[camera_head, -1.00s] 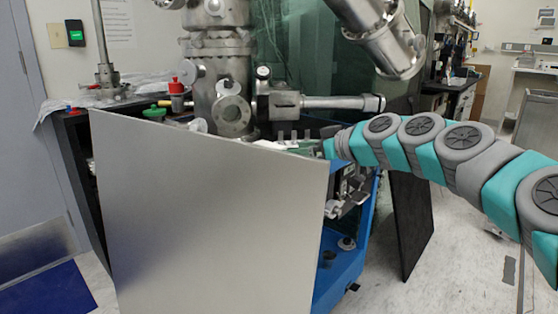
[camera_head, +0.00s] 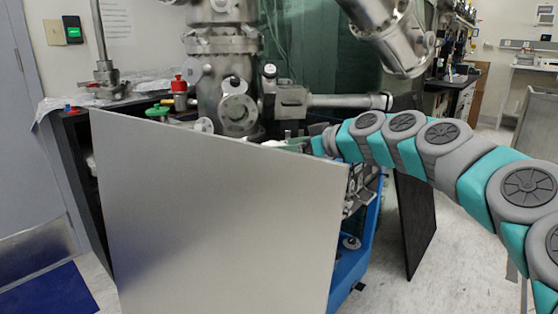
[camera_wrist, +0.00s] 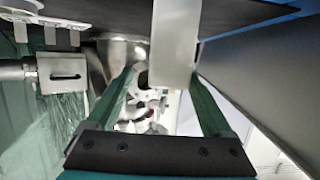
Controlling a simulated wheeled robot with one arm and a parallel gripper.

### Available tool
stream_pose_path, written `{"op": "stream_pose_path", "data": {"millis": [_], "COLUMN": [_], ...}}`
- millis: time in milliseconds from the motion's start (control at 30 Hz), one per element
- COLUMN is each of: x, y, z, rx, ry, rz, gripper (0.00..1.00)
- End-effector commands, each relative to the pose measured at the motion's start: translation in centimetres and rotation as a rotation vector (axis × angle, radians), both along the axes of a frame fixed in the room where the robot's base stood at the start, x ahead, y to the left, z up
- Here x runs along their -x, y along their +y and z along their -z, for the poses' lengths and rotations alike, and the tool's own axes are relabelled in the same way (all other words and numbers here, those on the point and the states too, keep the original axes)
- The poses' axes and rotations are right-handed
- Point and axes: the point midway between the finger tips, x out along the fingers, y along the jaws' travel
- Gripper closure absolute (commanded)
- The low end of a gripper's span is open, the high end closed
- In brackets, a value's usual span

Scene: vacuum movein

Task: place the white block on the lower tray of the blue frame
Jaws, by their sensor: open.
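The white block (camera_wrist: 175,40) stands out in the wrist view, between and just beyond the two green fingers. My gripper (camera_wrist: 165,76) is open, with a fingertip close to each side of the block; I cannot tell whether they touch it. In the head view my gripper (camera_head: 303,144) reaches behind the top edge of the metal panel, and its tips are mostly hidden. The blue frame (camera_head: 372,222) shows at the panel's right edge. Its lower tray (camera_head: 350,262) shows only as a narrow blue strip; the panel hides the rest.
A large grey metal panel (camera_head: 210,215) covers the frame's front. A steel vacuum column (camera_head: 228,75) and a side pipe (camera_head: 345,101) stand above and behind my gripper. A black panel (camera_head: 417,220) leans at the right. Open floor (camera_head: 385,290) lies in front right.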

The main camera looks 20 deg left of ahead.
Motion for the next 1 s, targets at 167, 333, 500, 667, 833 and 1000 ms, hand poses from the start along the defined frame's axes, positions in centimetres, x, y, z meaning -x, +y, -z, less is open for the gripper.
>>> {"op": "stream_pose_path", "data": {"millis": [167,333,500,667,833,1000], "x": [-0.1,-0.6,-1.1,-1.1,-1.1,-1.1], "y": [1.5,3.9,4.9,4.8,4.8,4.8], "z": [0.3,1.1,1.6,1.5,1.5,1.5], "rx": [0.0,0.0,0.001,0.0,-0.001,-0.001], "ry": [0.002,0.001,0.001,0.001,0.0,0.0], "rz": [-0.003,-0.004,-0.003,-0.002,-0.002,-0.001], "gripper": [0.15,0.15,0.15,0.15,0.34,0.53]}}
